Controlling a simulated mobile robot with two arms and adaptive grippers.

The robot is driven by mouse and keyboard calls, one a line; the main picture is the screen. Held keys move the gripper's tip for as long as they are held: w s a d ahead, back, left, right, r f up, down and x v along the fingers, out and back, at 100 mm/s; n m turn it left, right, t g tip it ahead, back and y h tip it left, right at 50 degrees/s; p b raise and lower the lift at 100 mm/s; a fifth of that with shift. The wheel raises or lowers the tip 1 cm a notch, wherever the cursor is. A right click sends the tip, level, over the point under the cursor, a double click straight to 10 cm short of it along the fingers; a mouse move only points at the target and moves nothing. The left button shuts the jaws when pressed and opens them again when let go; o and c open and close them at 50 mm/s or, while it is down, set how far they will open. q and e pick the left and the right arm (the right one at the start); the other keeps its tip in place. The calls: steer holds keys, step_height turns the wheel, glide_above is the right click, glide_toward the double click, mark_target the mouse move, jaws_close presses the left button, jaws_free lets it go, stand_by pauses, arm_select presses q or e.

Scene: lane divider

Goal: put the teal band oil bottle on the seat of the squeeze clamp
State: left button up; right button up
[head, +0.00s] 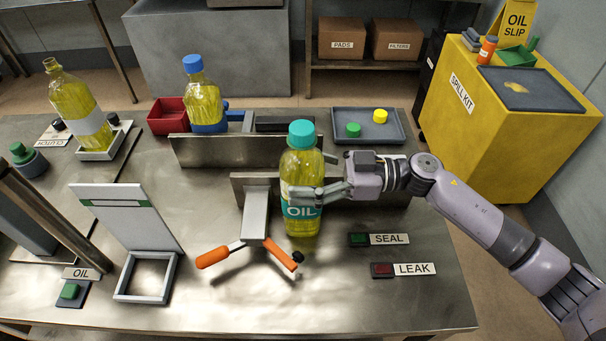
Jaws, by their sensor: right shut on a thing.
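The teal band oil bottle (302,170) has a teal cap, yellow oil and a teal label reading OIL. It is upright at the middle of the bench. My right gripper (322,193) reaches in from the right and is shut on the bottle at label height. I cannot tell whether the bottle's base touches the bench. My left gripper is not in view.
Low metal dividers (235,150) stand behind the bottle. A blue-capped bottle (203,90) and a white-banded bottle (80,105) stand farther back. A square frame with a back panel (125,215) is at left. SEAL (388,239) and LEAK (413,269) buttons lie at right.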

steer(key=o, duration=1.9)
steer(key=shift+f, duration=0.15)
steer(key=shift+o, duration=0.2)
steer(key=shift+d, duration=0.2)
steer(key=d+b, duration=0.3)
steer(key=d, duration=0.8)
steer(key=shift+d, duration=0.35)
steer(key=shift+d, duration=0.15)
